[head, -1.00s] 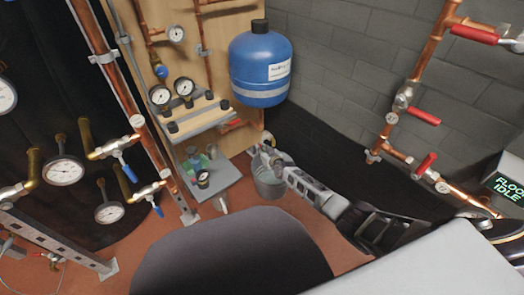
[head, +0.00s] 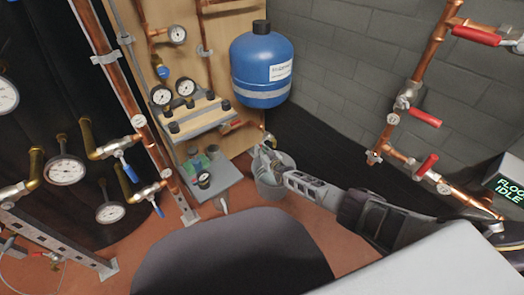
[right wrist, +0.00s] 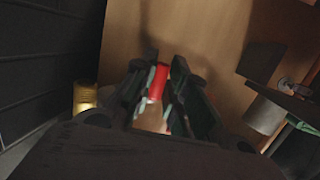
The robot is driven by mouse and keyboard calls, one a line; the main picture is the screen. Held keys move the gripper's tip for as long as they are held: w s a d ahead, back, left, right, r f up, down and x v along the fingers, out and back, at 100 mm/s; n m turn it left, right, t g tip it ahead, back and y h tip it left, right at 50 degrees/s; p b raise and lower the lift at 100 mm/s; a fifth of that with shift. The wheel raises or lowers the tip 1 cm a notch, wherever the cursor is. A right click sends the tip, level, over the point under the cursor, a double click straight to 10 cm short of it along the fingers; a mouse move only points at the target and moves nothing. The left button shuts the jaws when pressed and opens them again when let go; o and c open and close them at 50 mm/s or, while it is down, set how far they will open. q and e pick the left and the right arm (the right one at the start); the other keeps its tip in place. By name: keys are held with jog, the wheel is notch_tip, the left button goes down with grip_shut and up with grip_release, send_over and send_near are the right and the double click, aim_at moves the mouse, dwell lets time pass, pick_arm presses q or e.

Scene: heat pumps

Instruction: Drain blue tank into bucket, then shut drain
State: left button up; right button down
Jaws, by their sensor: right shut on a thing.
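The blue tank (head: 261,72) hangs upright on the wall beside the plywood board. No water stream can be made out. My left gripper is out of view.
Gauges and blue-handled valves (head: 128,170) are at the left. Copper pipes with red levers (head: 424,117) run along the right brick wall.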

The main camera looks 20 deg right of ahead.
jog(key=shift+w+r, duration=0.1)
jog(key=shift+r, duration=0.05)
jog(key=c, duration=1.4)
grip_release()
jog(key=shift+c, duration=0.2)
jog(key=shift+s, duration=0.25)
jog(key=v, duration=1.1)
jog(key=shift+s, duration=0.2)
dwell(0.4)
